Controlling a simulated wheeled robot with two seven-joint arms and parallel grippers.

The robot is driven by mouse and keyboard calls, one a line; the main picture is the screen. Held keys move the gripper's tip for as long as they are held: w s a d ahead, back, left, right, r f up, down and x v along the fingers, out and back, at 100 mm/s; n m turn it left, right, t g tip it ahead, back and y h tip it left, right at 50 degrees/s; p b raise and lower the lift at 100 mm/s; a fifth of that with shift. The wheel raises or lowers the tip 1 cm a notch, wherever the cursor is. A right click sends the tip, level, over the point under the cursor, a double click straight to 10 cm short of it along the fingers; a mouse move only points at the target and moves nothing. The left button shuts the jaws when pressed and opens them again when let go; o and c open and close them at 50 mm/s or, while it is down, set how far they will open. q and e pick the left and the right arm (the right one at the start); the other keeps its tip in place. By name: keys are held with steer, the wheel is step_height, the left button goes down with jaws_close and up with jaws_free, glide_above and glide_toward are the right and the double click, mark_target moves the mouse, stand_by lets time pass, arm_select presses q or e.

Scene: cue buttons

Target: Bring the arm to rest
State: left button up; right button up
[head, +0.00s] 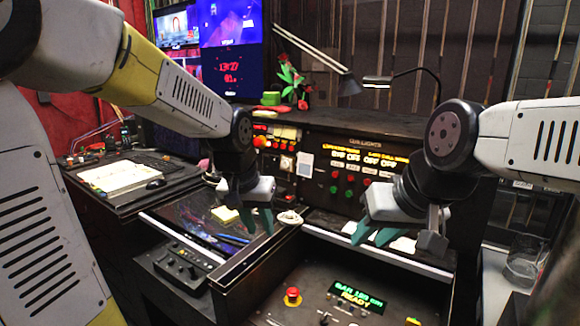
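My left gripper (257,221) hangs from the white and yellow arm over the left part of the console, its two teal fingers pointing down. The fingers look parted, with nothing seen between them. My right gripper (374,235) hangs over the console to the right, its teal fingers pointing down and left. They also look apart and empty. Both grippers appear above the console surface, touching nothing that I can make out. A red button (292,297) stands on the front panel, beside a green display (357,296) reading "READY".
The upright cue lights panel (345,170) with coloured buttons stands behind the grippers. A black desk lamp (380,82) is above it. A drinking glass (522,262) stands at the right. A side desk holds an open book (117,176).

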arm_select(q)
steer(key=s+a+r+n+t, duration=0.1)
steer(key=s+a+r, duration=0.2)
steer(key=s, duration=0.3)
steer(key=s+a+r+n+t, duration=0.1)
steer(key=s+a+r, duration=0.2)
steer(key=s, duration=0.4)
steer(key=shift+s+a+t, duration=0.2)
steer(key=shift+a+t, duration=0.2)
steer(key=shift+a, duration=0.25)
steer(key=shift+a+r, duration=0.1)
